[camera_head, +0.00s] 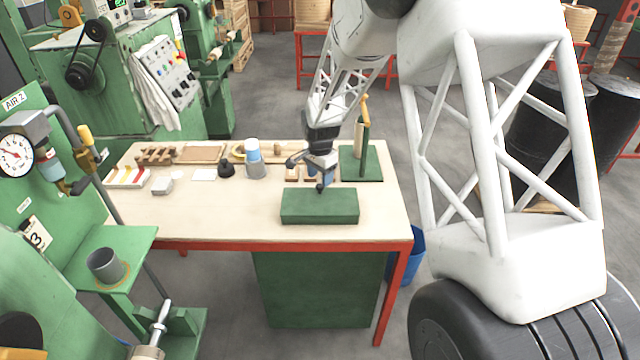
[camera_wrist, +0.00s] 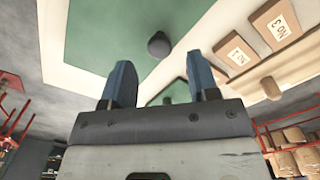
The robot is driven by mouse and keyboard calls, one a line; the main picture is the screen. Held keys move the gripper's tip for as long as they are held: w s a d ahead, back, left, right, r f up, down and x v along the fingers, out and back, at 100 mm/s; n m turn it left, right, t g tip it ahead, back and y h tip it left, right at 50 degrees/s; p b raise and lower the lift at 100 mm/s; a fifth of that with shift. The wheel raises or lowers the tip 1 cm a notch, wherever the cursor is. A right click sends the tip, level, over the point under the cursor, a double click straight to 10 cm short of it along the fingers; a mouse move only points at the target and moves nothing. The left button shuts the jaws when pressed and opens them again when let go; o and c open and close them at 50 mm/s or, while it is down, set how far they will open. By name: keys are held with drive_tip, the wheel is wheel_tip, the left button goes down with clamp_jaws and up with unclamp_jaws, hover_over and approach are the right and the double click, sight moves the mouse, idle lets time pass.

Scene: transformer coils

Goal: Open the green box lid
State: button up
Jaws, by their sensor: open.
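The green box (camera_head: 320,206) sits at the front right of the workbench, and its flat top looks closed. In the wrist view a broad green surface (camera_wrist: 100,40), seemingly its lid, carries a round dark knob (camera_wrist: 158,46) near an edge. My gripper (camera_head: 313,174) is over the back edge of the box in the head view. In the wrist view my gripper (camera_wrist: 161,62) shows two blue fingers spread apart with nothing between them; the knob lies just past the fingertips, roughly centred. I cannot tell the exact height of the fingertips above the lid.
The pale workbench (camera_head: 215,220) has clear room left of the box. A green stand (camera_head: 372,165) with an upright post is behind right. Numbered blocks (camera_wrist: 235,52) show in the wrist view.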

sight(320, 185)
drive_tip(key=shift+f, duration=1.7)
clamp_jaws()
